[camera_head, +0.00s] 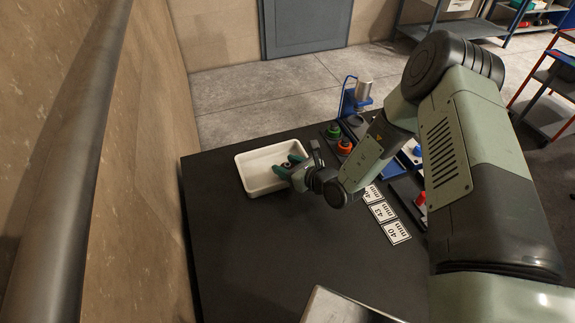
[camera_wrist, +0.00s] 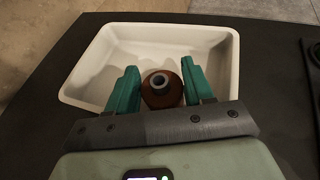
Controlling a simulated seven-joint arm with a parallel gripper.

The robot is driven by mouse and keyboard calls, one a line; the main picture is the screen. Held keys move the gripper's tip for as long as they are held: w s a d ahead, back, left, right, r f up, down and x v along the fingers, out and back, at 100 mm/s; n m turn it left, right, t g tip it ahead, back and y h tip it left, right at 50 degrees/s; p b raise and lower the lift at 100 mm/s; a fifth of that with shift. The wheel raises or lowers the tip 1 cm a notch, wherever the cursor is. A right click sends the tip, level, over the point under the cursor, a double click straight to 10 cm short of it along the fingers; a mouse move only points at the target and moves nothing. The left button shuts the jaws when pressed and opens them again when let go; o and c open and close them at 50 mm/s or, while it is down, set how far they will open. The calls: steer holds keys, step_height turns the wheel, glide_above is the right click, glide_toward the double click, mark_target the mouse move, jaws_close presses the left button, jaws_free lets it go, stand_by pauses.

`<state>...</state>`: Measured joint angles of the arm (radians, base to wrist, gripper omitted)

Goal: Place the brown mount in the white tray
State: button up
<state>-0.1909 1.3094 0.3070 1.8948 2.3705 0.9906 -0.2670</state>
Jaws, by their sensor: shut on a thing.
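The brown mount (camera_wrist: 161,91) is a round brown piece with a grey hollow top in the middle. My gripper (camera_wrist: 158,84) has green fingers on both sides of it and is shut on it. The white tray (camera_wrist: 85,70) lies behind and below the mount in the wrist view. In the head view, my gripper (camera_head: 285,168) is over the right part of the white tray (camera_head: 252,188). The mount is mostly hidden there by the gripper. I cannot tell whether the mount touches the tray floor. The rest of the tray looks empty.
The dark table (camera_head: 240,240) is clear in front of the tray. Green (camera_head: 333,130) and red (camera_head: 345,146) parts and a blue stand (camera_head: 347,100) are to the right of the tray. Size cards (camera_head: 381,211) lie below my arm. A metal container (camera_head: 335,306) is at the front edge.

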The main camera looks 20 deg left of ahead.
steer(key=o, duration=1.1)
steer(key=shift+f, duration=0.1)
